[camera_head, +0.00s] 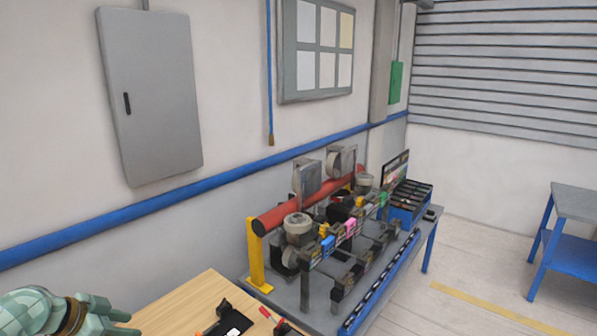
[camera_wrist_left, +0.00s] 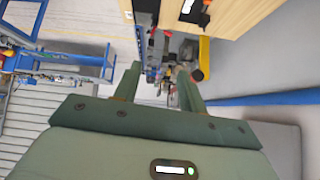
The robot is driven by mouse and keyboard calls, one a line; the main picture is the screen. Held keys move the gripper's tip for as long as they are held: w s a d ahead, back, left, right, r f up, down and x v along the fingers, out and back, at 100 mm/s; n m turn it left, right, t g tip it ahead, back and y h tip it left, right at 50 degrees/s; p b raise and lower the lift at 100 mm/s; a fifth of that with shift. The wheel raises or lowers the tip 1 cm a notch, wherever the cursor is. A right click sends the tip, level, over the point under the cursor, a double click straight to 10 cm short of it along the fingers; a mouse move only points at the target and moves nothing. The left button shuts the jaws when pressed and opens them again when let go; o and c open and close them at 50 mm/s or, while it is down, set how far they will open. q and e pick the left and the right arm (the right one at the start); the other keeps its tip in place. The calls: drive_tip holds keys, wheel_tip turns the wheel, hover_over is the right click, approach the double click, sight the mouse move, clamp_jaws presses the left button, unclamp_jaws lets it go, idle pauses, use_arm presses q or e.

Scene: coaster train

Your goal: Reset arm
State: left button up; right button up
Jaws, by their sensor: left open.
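My left gripper (camera_wrist_left: 158,76) shows in the left wrist view as two green fingers standing apart. No object sits between the fingers. Beyond them, the equipment bench appears small and rotated. In the head view, part of my left arm (camera_head: 55,312) enters at the bottom left corner, beside the wooden table. The frame edge cuts it off. My right arm and gripper are in neither view.
A wooden table (camera_head: 178,309) at the bottom holds a dark device (camera_head: 229,322). Behind it stands a bench with a red cylinder (camera_head: 310,200) and a blue bin (camera_head: 401,213). A blue wall pipe (camera_head: 130,211) runs behind. Floor at right (camera_head: 470,265) is mostly clear.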

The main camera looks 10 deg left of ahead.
use_arm(q)
drive_tip(key=s+d+f+m+g+y, duration=0.2)
drive_tip(key=s+d+f+m+y, duration=0.1)
drive_tip(key=s+d+f, duration=0.9)
drive_tip(key=s+d+r+n+t+y, duration=0.2)
drive_tip(key=s+d+r+y, duration=0.2)
drive_tip(key=d+r+y, duration=0.15)
drive_tip(key=s+d+f+n+g+h+b, duration=0.15)
drive_tip(key=f+b, duration=0.75)
drive_tip(key=f, duration=1.3)
drive_tip(key=s+d+f+m+g+h+b, duration=0.1)
drive_tip(key=s+d+f+g+b, duration=0.15)
drive_tip(key=f+b, duration=1.4)
drive_tip(key=s+f+n+g+b, duration=0.1)
drive_tip(key=s+f, duration=0.5)
drive_tip(key=f, duration=0.6)
drive_tip(key=s+f+n+g+h+b, duration=0.1)
drive_tip(key=s+f+b, duration=0.3)
drive_tip(key=s+f, duration=0.3)
drive_tip(key=s+f+n+h+b, duration=0.1)
drive_tip(key=s+f+b, duration=0.2)
drive_tip(key=f, duration=1.4)
drive_tip(key=s, duration=0.4)
drive_tip(key=shift+a+g, duration=0.35)
drive_tip(key=shift+g, duration=0.05)
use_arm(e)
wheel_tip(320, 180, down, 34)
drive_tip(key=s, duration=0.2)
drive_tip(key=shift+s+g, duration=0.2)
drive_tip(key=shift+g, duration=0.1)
